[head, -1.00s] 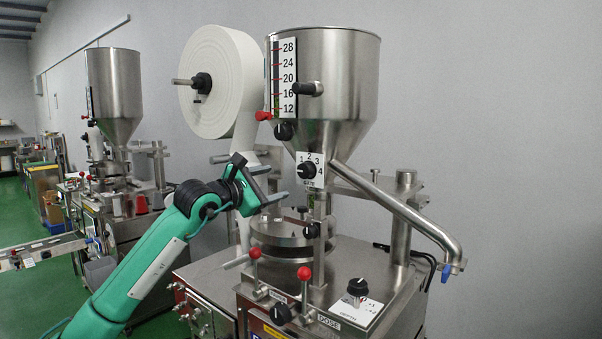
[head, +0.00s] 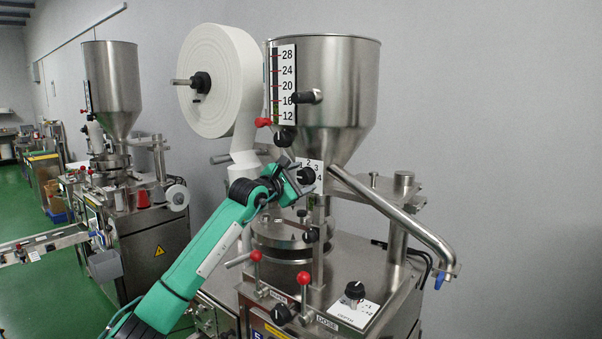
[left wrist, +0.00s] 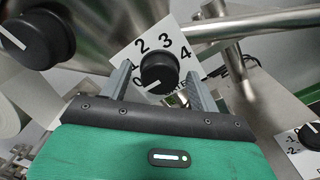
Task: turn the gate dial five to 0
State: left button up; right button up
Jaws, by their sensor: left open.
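The gate dial is a black knob (head: 308,174) on a white plate under the near steel hopper, partly hidden by my gripper in the head view. In the left wrist view the dial (left wrist: 159,70) has a white mark pointing to the lower left. The numbers 2, 3 and 4 show around its upper side; the lower part of its plate is hidden. My left gripper (head: 299,181) is at the dial and open. In the left wrist view its fingers (left wrist: 160,88) are on either side of the knob; contact cannot be told. My right gripper is not in view.
Another black knob (left wrist: 38,38) is close at the upper left in the wrist view. The sloping steel chute (head: 400,212) is right of the dial. Red-knobbed levers (head: 304,278) and the depth dial (head: 355,290) are below. A paper roll (head: 228,85) hangs behind.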

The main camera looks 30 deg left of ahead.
pick_arm(q)
jog(key=shift+w, duration=0.15)
jog(key=shift+c, duration=0.4)
jog(key=c, duration=0.9)
jog(key=shift+f+n+b, duration=0.2)
jog(key=shift+n+b, duration=1)
jog(key=shift+b, duration=0.2)
jog(key=n+b, duration=0.2)
jog(key=n, duration=0.1)
jog(key=shift+n, duration=0.3)
jog(key=n+b, duration=0.1)
jog(key=n, duration=0.1)
jog(key=shift+a+r+n, duration=0.1)
jog(key=shift+n, duration=0.3)
jog(key=n+b, duration=0.1)
jog(key=n, duration=0.1)
jog(key=shift+n, duration=0.3)
jog(key=n, duration=0.2)
jog(key=shift+n+b, duration=0.3)
jog(key=shift+n, duration=0.1)
jog(key=shift+a+n, duration=0.15)
jog(key=shift+n, duration=1.65)
